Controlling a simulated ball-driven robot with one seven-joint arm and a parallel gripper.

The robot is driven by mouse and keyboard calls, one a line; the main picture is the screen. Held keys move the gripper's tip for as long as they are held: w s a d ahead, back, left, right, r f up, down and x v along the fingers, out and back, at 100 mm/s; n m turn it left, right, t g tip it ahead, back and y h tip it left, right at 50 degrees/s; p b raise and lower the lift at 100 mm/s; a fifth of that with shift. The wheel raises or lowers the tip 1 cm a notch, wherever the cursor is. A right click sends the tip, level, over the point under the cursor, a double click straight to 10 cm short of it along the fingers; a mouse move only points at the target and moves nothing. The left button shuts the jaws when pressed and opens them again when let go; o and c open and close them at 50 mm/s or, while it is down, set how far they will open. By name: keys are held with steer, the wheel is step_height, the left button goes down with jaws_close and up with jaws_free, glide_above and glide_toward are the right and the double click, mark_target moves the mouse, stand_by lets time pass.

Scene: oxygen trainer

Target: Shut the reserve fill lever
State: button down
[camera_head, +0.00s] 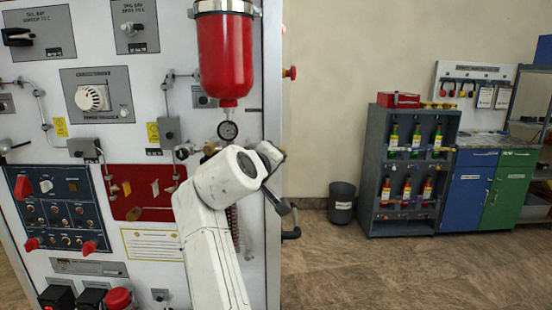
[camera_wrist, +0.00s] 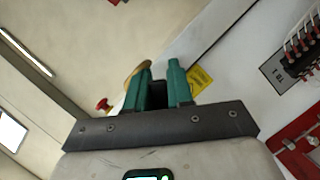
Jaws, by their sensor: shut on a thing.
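In the wrist view, my gripper (camera_wrist: 160,68) has its two green fingers closed about a dark piece (camera_wrist: 158,95), which I take to be the reserve fill lever; its shape is mostly hidden by the fingers. A brass-coloured part (camera_wrist: 137,80) shows just behind the left finger. In the head view, my white arm reaches up to the right side of the panel (camera_head: 150,276), below a red cylinder (camera_head: 225,50) and a round gauge (camera_head: 228,130).
A red knob (camera_head: 290,72) sticks out at the panel's right edge and also shows in the wrist view (camera_wrist: 103,105). A yellow label (camera_wrist: 199,80) is beside the right finger. A grey bin (camera_head: 342,203) and bottle rack (camera_head: 411,170) stand far right. The floor between is clear.

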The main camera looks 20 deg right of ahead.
steer(key=shift+w+a+f+m+y, duration=0.2)
steer(key=shift+a+f+m+y, duration=0.35)
steer(key=shift+m, duration=0.7)
steer(key=shift+w+a+f+m+y, duration=0.2)
steer(key=shift+a+m+y, duration=0.5)
steer(key=shift+m+y, duration=0.45)
steer(key=shift+w+a+f+m+y, duration=0.2)
steer(key=shift+a+f+m+y, duration=0.35)
steer(key=shift+m, duration=0.75)
steer(key=shift+a+r, duration=0.1)
steer(key=shift+r, duration=0.05)
steer(key=c, duration=1.2)
jaws_free()
steer(key=shift+o, duration=0.6)
steer(key=shift+r, duration=0.15)
steer(key=b+v, duration=0.1)
steer(key=v, duration=0.9)
steer(key=shift+s+b, duration=0.35)
steer(key=shift+s, duration=0.1)
